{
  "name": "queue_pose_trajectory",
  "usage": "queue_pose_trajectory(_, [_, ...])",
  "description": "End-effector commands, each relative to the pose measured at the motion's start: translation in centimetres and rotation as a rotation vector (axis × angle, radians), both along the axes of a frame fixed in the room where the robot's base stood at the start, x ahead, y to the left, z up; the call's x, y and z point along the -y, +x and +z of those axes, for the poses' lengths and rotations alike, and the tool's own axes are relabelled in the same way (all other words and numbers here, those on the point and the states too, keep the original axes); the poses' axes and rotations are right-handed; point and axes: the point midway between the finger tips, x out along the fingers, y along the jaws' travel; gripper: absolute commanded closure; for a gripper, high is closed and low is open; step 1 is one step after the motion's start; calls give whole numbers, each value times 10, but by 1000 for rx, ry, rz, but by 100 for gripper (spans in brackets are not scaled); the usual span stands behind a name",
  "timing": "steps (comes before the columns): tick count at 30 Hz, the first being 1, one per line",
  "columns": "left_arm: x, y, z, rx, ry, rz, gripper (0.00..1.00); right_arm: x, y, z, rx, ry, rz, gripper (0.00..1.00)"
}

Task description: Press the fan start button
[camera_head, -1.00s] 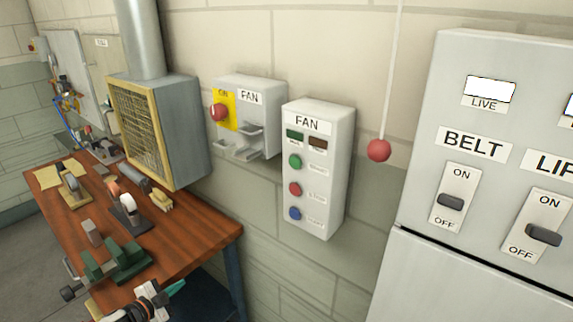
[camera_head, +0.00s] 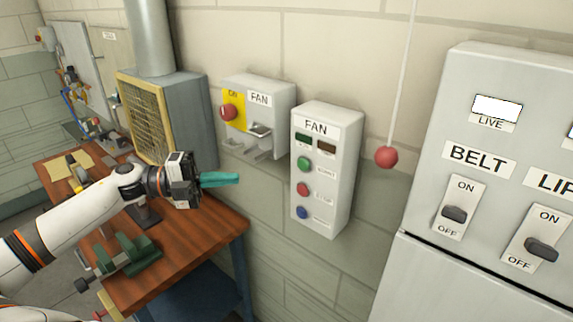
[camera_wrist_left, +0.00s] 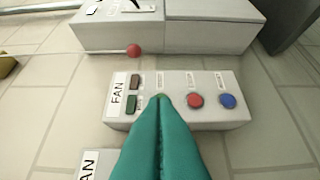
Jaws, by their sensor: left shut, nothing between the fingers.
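The FAN control box (camera_head: 325,170) is a white box on the wall with a green, a red and a blue button in a column below two small dark indicator windows. The green button (camera_head: 304,164) is the top one. My left gripper (camera_head: 238,179) has teal fingers, is shut and empty, and points at the box from its left, apart from it in the head view. In the left wrist view the fingertips (camera_wrist_left: 162,98) overlap the green button and hide most of it. The red button (camera_wrist_left: 195,100) and blue button (camera_wrist_left: 228,101) show clear there. My right gripper is not in view.
A second FAN box (camera_head: 258,117) with a red knob on a yellow plate (camera_head: 229,112) is left of the control box. A red ball (camera_head: 386,157) hangs on a cord to the right. A cabinet (camera_head: 470,120) with switches stands at right. A wooden workbench (camera_head: 190,247) is below.

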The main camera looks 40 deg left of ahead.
Motion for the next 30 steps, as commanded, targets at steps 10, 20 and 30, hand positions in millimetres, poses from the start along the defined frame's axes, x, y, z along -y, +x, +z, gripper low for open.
queue_pose_trajectory(10, [2, 1, 1, 1, 1, -1, 100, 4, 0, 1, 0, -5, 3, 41])
queue_pose_trajectory(20, [38, 32, 2, 1, 2, -4, 100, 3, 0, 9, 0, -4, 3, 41])
queue_pose_trajectory(30, [78, 67, -2, 3, 5, -1, 100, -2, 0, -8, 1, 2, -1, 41])
